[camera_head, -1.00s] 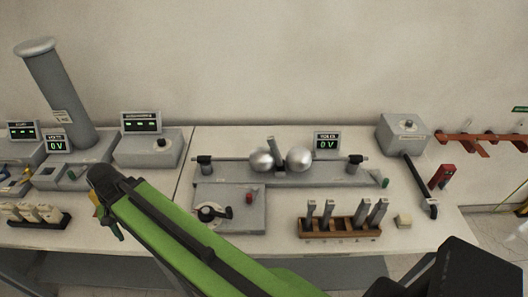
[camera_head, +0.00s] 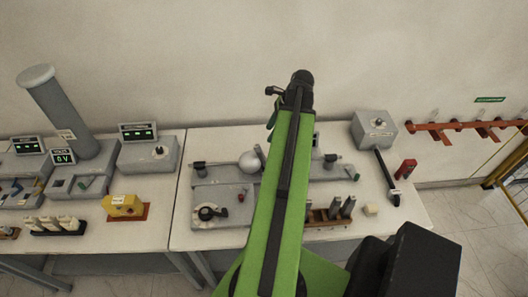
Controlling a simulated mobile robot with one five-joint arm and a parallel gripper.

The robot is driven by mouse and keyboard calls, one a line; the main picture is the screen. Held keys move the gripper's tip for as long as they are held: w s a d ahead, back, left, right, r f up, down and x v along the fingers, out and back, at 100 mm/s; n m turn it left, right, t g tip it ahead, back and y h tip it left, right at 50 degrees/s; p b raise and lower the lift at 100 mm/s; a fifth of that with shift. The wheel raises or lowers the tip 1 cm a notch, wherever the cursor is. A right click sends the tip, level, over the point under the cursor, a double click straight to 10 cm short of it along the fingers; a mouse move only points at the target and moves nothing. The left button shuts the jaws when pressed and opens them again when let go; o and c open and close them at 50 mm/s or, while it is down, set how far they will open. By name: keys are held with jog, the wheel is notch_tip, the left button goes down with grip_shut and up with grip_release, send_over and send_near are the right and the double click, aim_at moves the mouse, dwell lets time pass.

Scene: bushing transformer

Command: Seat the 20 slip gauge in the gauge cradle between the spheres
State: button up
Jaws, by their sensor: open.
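The left metal sphere (camera_head: 250,161) stands on the grey sphere-gap bench (camera_head: 215,175). My green arm hides the right sphere and most of the space between the spheres, where a grey upright block showed earlier. Slip gauges (camera_head: 348,206) stand upright in the wooden rack (camera_head: 322,221) at the front; the arm covers the rack's left part. I cannot tell which gauge is the 20. My gripper (camera_head: 274,107), at the arm's far end, is open, small and partly hidden. It appears above the bench, near the wall.
A crank box (camera_head: 212,210) sits in front of the bench. A grey box (camera_head: 374,130) and black bar (camera_head: 387,178) are at the right, with a small pale block (camera_head: 370,210). A yellow device (camera_head: 123,206) and meters stand on the left table.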

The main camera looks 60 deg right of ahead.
jog(key=s+d+r, duration=0.1)
jog(key=s+d, duration=0.1)
jog(key=s, duration=0.1)
jog(key=b, duration=1.2)
send_over(264, 157)
jog(key=s, duration=0.2)
jog(key=shift+m, duration=0.3)
jog(key=f, duration=1.1)
jog(key=shift+w+d+f, duration=0.1)
jog(key=shift+d+f, duration=0.25)
jog(key=shift+w, duration=0.1)
jog(key=shift+p, duration=0.3)
jog(key=b+x, duration=0.3)
jog(key=d+b+x, duration=0.1)
jog(key=b+x, duration=0.1)
jog(key=shift+s+f, duration=0.25)
jog(key=shift+f, duration=0.1)
jog(key=shift+r, duration=0.15)
grip_shut()
